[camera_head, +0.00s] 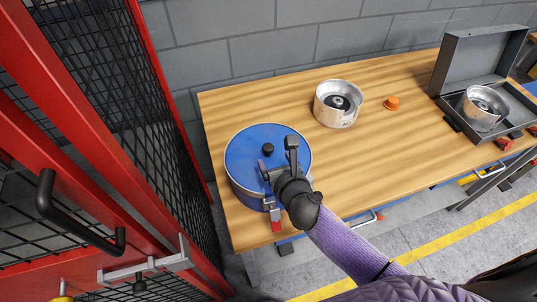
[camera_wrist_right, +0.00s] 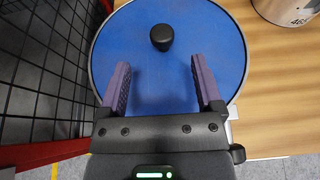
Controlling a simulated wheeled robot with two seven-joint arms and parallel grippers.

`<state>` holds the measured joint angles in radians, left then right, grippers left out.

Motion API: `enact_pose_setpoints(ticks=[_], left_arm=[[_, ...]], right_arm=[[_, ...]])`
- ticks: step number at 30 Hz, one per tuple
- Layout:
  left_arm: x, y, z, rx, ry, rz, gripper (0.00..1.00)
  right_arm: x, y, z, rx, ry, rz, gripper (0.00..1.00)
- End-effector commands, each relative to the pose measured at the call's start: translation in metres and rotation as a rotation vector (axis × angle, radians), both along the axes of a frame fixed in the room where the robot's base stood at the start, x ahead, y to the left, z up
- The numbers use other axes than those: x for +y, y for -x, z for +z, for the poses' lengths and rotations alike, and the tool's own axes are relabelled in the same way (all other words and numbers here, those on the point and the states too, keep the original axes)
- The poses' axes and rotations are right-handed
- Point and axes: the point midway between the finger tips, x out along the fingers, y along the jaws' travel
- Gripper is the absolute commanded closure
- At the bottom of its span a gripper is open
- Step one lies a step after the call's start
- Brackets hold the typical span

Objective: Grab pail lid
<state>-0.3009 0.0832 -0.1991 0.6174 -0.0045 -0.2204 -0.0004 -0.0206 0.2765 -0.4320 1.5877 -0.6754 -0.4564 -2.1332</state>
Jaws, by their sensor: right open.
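In the right wrist view, the two purple-padded fingers (camera_wrist_right: 160,75) point toward the black knob (camera_wrist_right: 162,37), which is just beyond the fingertips. The blue lid (camera_wrist_right: 150,85) fills the space between the fingers. My left gripper is not in view.
A silver metal housing (camera_head: 336,112) stands right of the pail, with an orange piece (camera_head: 392,103) beside it. An open grey case (camera_head: 476,52) holds another metal part (camera_head: 484,106). A red mesh cage (camera_head: 90,110) is close on the left. The table's middle front is clear.

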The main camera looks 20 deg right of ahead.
Motion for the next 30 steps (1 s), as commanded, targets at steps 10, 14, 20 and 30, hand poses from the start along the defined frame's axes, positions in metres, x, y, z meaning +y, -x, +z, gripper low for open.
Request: enact_pose_setpoints(ticks=[10, 14, 20, 30], left_arm=[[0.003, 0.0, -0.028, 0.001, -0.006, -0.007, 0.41], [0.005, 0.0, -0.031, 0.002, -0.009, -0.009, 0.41], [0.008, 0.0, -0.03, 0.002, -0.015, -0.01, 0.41], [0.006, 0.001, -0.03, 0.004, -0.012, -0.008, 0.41]], right_arm=[[0.0, -0.058, -0.03, 0.001, -0.006, -0.005, 0.16], [0.0, -0.068, -0.032, 0.002, -0.005, -0.003, 0.16], [0.0, -0.068, -0.03, 0.002, -0.005, -0.003, 0.2], [0.0, -0.068, -0.031, 0.003, -0.006, -0.005, 0.92]])
